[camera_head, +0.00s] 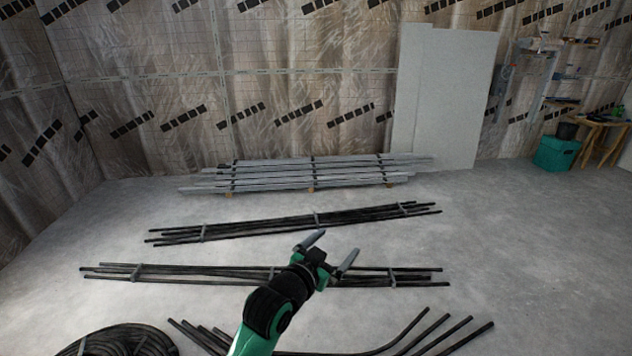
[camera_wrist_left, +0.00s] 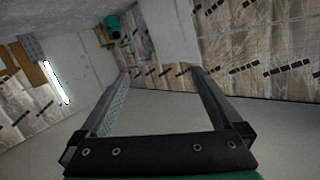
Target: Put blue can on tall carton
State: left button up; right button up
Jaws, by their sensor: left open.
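My left gripper (camera_head: 335,248) is open and empty, raised over the floor in the middle of the head view. In the left wrist view its two fingers (camera_wrist_left: 160,75) stand wide apart with nothing between them. I see no blue can and no tall carton in either view. My right gripper is not in view.
Bundles of black rods (camera_head: 295,224) and a strapped stack of grey bars (camera_head: 300,175) lie on the concrete floor. A black coil (camera_head: 120,342) lies at lower left. White panels (camera_head: 440,95) lean on the foil-covered wall. A teal bin (camera_head: 556,154) stands by a wooden table (camera_head: 602,124).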

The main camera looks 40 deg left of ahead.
pick_arm(q)
jog(key=s+d+r+t+h, duration=0.1)
jog(key=s+d+r+t, duration=0.15)
jog(key=r, duration=0.75)
jog(key=s+d+r+t, duration=0.2)
jog(key=d+r+t, duration=0.15)
jog(key=r, duration=0.65)
jog(key=s+d+r+t+h, duration=0.2)
jog(key=s+d+r+t, duration=0.15)
jog(key=s+r, duration=0.45)
jog(key=s+d+r+t+h, duration=0.2)
jog(key=s+d+r+t, duration=0.15)
jog(key=s+r, duration=0.55)
notch_tip(320, 180, up, 38)
jog(key=g+p, duration=0.1)
jog(key=p, duration=3.7)
jog(key=shift+w+m, duration=0.35)
jog(key=shift+m, duration=0.05)
jog(key=shift+f, duration=0.1)
